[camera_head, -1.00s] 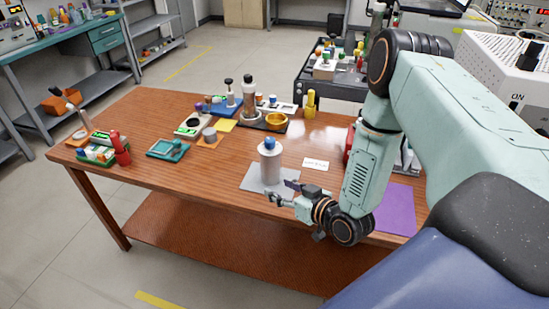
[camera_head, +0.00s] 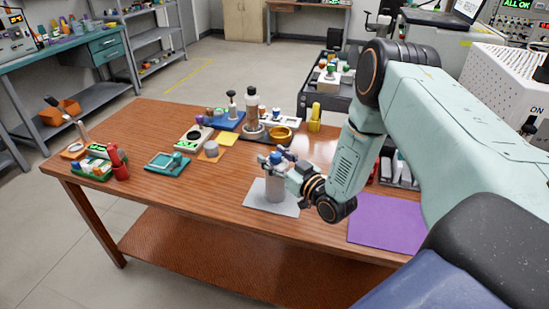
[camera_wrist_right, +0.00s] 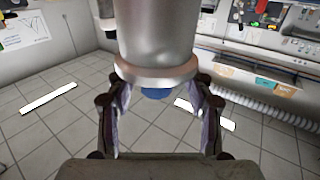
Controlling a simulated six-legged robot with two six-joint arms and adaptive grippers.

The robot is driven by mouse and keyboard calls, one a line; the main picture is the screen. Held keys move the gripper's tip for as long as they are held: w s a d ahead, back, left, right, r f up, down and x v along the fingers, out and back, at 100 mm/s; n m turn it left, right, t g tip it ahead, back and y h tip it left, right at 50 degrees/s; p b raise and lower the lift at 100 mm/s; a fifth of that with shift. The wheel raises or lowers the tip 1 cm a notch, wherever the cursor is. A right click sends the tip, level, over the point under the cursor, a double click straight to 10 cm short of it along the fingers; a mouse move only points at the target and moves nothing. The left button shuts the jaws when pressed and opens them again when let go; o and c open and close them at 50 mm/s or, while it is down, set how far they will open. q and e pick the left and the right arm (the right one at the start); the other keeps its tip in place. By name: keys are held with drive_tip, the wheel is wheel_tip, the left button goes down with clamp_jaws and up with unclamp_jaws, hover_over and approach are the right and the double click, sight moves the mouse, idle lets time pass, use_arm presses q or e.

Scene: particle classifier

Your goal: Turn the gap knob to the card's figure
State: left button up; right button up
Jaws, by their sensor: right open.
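A silver cylinder (camera_head: 275,189) stands upright on a grey mat (camera_head: 256,194) at the table's front. A blue knob (camera_head: 275,158) sits on its top. My right gripper (camera_head: 277,160) is open at the knob's height, reaching in from the right. In the right wrist view, the cylinder (camera_wrist_right: 155,35) hangs upside down, with its flange and the blue knob (camera_wrist_right: 157,94) between the two spread fingers. Contact with the knob cannot be told. The white card is hidden behind my right arm. My left gripper is out of view.
A purple mat (camera_head: 385,222) lies to the right. A teal tray (camera_head: 167,162), a yellow bottle (camera_head: 314,118), a gold ring (camera_head: 280,132) and a red bottle (camera_head: 117,163) stand farther left and back.

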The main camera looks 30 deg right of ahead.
drive_tip(key=shift+d+f, duration=0.15)
drive_tip(key=shift+d, duration=0.15)
drive_tip(key=shift+s+a, duration=0.1)
drive_tip(key=shift+c, duration=1.3)
drive_tip(key=shift+a, duration=0.15)
drive_tip(key=c, duration=0.3)
drive_tip(key=shift+d, duration=0.2)
clamp_jaws()
drive_tip(key=shift+a, duration=0.1)
drive_tip(key=shift+m+h+b, duration=0.35)
drive_tip(key=shift+m+h, duration=0.15)
drive_tip(key=shift+h, duration=0.3)
